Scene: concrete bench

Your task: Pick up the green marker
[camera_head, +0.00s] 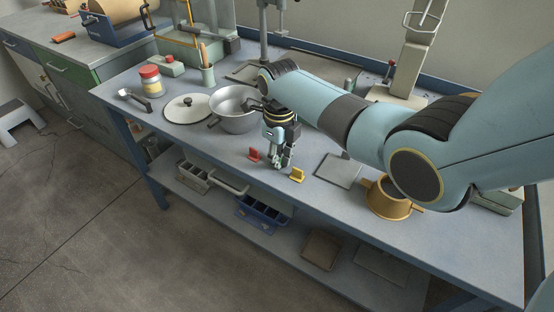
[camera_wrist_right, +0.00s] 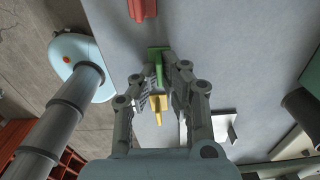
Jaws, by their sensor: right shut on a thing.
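The green marker (camera_wrist_right: 156,56) is a small upright piece, seen between my right fingertips in the right wrist view. My right gripper (camera_wrist_right: 157,76) is shut on it. My left gripper is out of view.
A metal pot (camera_head: 234,117) and a lid (camera_head: 186,107) lie left of my gripper. A grey plate (camera_head: 339,170) and a brass pot (camera_head: 387,207) are to its right. A red-lidded jar (camera_head: 152,82) stands further left. The bench's front edge is close.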

